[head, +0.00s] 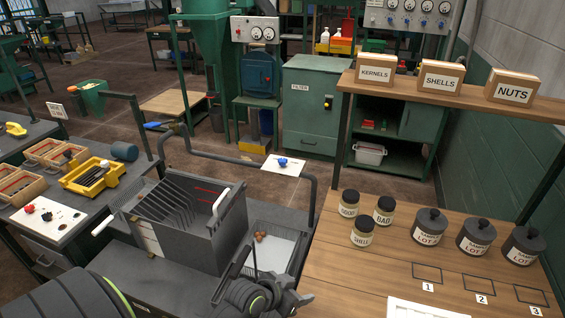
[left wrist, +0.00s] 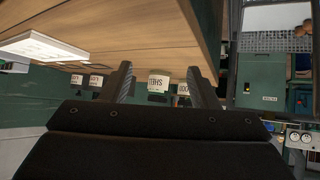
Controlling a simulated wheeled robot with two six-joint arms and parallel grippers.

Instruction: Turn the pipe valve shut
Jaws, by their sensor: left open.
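A dark pipe (head: 240,163) runs across the middle of the head view, behind a grey slotted bin. At its left end is a grey fitting with a blue lever (head: 152,125), which looks like the valve; its exact setting is too small to tell. A small blue knob-like piece (head: 283,162) shows against a white plate near the pipe's right part. My left gripper (head: 272,283) is low in the head view, in front of the bin and apart from the pipe. In the left wrist view its two fingers (left wrist: 163,84) are spread with nothing between them. My right gripper is not in view.
A wooden bench (head: 390,275) on the right holds jars and lidded lot pots. The grey slotted bin (head: 215,250) and a tray (head: 265,240) stand between my left gripper and the pipe. A yellow tray (head: 92,178) and boxes lie on the left bench.

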